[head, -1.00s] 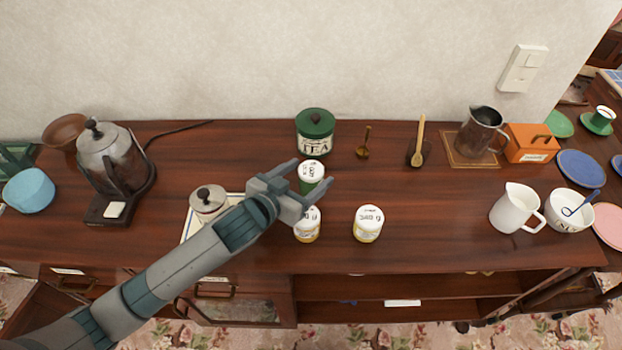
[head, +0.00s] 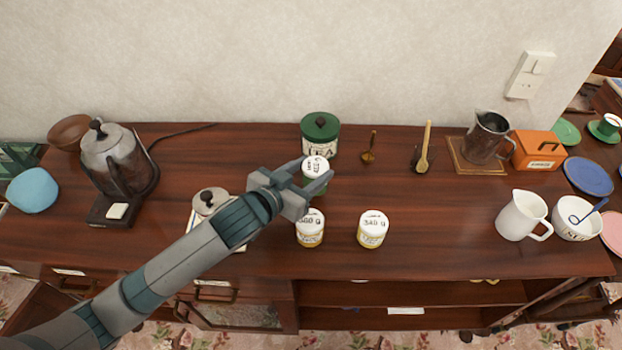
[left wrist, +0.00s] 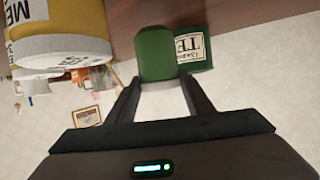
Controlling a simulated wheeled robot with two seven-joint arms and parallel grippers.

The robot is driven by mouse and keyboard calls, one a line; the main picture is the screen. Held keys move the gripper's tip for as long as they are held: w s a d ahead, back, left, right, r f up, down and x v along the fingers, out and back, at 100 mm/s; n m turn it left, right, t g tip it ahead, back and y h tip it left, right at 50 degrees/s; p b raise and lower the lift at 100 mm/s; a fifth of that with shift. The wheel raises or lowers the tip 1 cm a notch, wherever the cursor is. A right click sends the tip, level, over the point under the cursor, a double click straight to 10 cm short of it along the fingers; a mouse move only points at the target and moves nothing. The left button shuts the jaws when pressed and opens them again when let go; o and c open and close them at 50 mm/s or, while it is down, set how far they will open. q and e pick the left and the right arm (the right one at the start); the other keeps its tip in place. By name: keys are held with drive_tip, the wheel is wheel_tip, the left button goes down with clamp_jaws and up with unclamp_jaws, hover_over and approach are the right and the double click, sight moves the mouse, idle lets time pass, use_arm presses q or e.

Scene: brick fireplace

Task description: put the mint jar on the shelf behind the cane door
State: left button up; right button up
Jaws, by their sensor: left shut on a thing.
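The mint jar (head: 316,168) is most likely the small green jar with a white lid, upright on the sideboard just in front of the green tea canister. My left gripper (head: 317,170) is shut on it, one finger on each side. In the left wrist view the green jar (left wrist: 157,55) sits between the fingertips, beside the tea canister (left wrist: 192,48); no name on it can be read. Below the sideboard's front edge are an open shelf (head: 440,293) and a framed door (head: 245,314); I cannot tell whether its panel is cane. My right gripper is not in view.
Two yellow-labelled white-lidded jars (head: 310,230) (head: 372,230) stand close in front. A lidded pot (head: 209,200) and kettle (head: 112,155) are left. A white jug (head: 522,215) and orange box (head: 538,149) are right. The sideboard top between the jars and jug is clear.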

use_arm(q)
drive_tip(key=s+d+r+b, duration=0.2)
drive_tip(key=s+d+r, duration=0.4)
drive_tip(key=d+r, duration=0.2)
drive_tip(key=shift+s+d, duration=0.25)
drive_tip(key=shift+d, duration=0.65)
